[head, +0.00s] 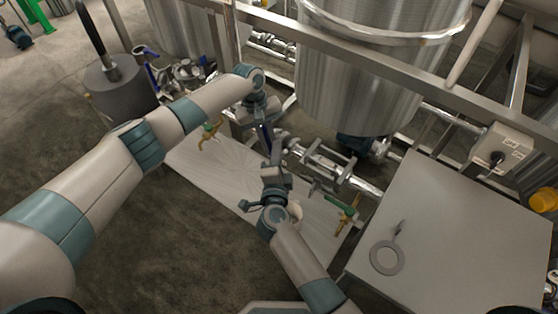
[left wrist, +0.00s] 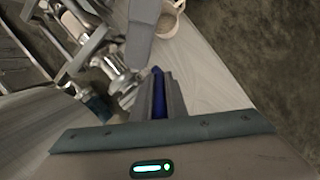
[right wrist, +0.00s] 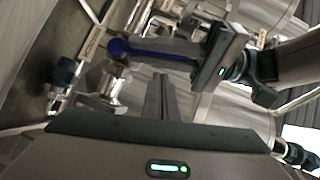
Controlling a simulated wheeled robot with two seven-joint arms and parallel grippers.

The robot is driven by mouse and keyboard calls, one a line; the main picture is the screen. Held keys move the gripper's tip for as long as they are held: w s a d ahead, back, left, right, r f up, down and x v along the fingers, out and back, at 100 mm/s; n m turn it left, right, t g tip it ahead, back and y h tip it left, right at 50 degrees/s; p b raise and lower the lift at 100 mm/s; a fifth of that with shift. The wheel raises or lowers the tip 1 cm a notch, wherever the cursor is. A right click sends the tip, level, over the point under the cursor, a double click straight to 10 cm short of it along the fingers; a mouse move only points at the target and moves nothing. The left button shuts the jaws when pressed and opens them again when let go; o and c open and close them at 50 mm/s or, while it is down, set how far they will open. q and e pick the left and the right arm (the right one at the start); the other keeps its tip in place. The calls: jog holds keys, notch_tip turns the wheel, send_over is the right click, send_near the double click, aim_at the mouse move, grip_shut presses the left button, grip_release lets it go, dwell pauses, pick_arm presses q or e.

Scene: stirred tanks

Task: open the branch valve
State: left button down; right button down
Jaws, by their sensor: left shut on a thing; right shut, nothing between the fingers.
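The branch valve's blue lever shows in the right wrist view (right wrist: 155,50), running from a round hub at left to my left gripper (right wrist: 210,62). In the left wrist view, the blue lever (left wrist: 158,92) lies between my left gripper's fingers, which are shut on it. In the head view, my left gripper (head: 265,127) is over the pipework, with part of the lever (head: 266,142) showing. My right gripper (right wrist: 160,92) is shut and empty, close to the lever. In the head view it (head: 274,160) is just below my left gripper. The valve body is largely hidden by my grippers there.
Green-handled taps (head: 210,128) (head: 345,209) stand over a pale floor plate (head: 225,172). A steel tank (head: 355,75) and frame rail are behind. Open floor is at lower left.

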aim_at(270, 146)
jog(key=shift+w+a+f, duration=0.2)
jog(key=shift+w+a, duration=0.3)
jog(key=shift+a, duration=0.05)
jog(key=shift+w+a+f, duration=0.15)
jog(key=shift+w+a, duration=0.3)
jog(key=shift+a, duration=0.05)
jog(key=shift+a, duration=0.1)
